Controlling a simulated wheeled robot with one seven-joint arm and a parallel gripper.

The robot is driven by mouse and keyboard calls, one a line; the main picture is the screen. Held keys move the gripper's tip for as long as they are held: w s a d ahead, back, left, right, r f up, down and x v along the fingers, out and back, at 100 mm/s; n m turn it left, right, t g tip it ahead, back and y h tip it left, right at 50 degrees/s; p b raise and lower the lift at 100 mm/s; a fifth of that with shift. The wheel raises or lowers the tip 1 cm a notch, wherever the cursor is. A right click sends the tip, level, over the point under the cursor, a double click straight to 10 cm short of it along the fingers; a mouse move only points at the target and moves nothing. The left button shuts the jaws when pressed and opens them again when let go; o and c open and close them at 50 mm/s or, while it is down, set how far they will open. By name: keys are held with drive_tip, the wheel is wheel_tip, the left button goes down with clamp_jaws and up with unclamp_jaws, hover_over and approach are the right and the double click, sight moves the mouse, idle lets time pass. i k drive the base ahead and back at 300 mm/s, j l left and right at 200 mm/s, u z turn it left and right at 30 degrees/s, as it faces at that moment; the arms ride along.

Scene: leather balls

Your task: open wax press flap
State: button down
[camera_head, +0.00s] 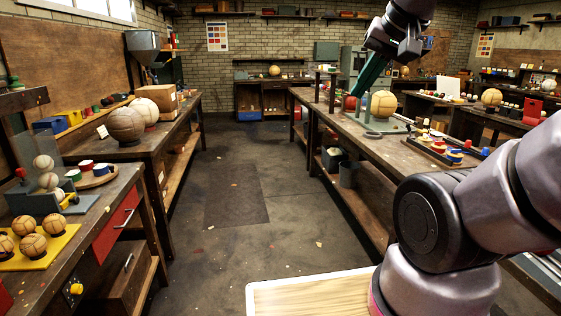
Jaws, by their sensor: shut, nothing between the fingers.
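My gripper (360,90) hangs from my arm at the upper right, with its long dark green fingers together and pointing down to the left. It appears above the right-hand bench, and nothing shows between the fingers. I cannot clearly tell which device is the wax press, and no flap can be made out. A grey device with a red knob (21,173) and stacked balls stands on the near left bench. A grey hopper-like machine (143,45) stands farther back on the left. A dark upright frame (333,85) stands on the right bench, near the gripper in the picture.
A tan ball (383,104) and a red ball (350,103) sit near the gripper in the picture. The right bench (385,150) also carries a tray of coloured pots (440,150). Large balls (125,126) stand on the left bench. The aisle floor (240,180) is open.

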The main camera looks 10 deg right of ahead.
sight(419, 124)
drive_tip(key=i, duration=1.05)
drive_tip(key=i+z, duration=0.1)
drive_tip(key=i, duration=0.9)
drive_tip(key=i+z, duration=0.45)
drive_tip(key=i+j+z, duration=0.15)
drive_tip(key=i+z, duration=0.25)
drive_tip(key=i, duration=0.25)
drive_tip(key=i+j+z, duration=0.45)
drive_tip(key=i+l, duration=0.1)
